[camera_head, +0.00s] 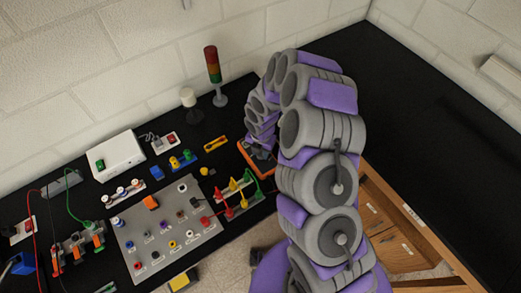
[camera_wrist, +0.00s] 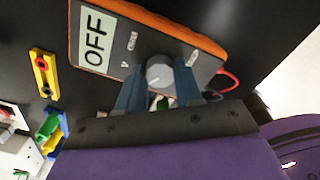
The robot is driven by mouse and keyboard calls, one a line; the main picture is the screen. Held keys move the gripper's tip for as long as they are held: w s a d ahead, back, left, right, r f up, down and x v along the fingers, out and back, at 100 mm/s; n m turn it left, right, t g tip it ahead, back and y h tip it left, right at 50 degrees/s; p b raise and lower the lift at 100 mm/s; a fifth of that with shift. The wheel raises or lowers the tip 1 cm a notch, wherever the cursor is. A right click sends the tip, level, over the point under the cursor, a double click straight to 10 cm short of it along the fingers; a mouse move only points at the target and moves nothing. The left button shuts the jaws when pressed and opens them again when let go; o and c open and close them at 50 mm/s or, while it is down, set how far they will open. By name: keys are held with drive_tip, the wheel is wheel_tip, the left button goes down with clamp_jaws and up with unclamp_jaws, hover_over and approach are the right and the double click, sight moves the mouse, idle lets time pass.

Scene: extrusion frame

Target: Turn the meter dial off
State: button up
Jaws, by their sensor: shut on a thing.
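The meter (camera_wrist: 125,32) is a dark grey unit with an orange rim, lying on the black bench. Its pale display reads "OFF" in the wrist view. The grey round dial (camera_wrist: 160,73) sits on the meter's face between the blue fingers of my gripper (camera_wrist: 162,92), which are shut on it. In the head view the meter (camera_head: 256,160) shows only in part, with its orange edge visible. My arm hides the rest of it and my gripper there.
A grey panel (camera_head: 165,224) with several knobs and sockets lies left of the meter. Red, yellow and green connectors (camera_head: 236,192) stand close to the meter. A signal tower (camera_head: 213,68) and a white box (camera_head: 117,155) stand behind. The bench at right (camera_head: 430,120) is clear.

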idle(0.4)
drive_tip(key=o, duration=1.1)
drive_tip(key=shift+c, duration=0.2)
drive_tip(key=shift+r, duration=0.15)
wheel_tip(320, 180, up, 17)
idle(0.3)
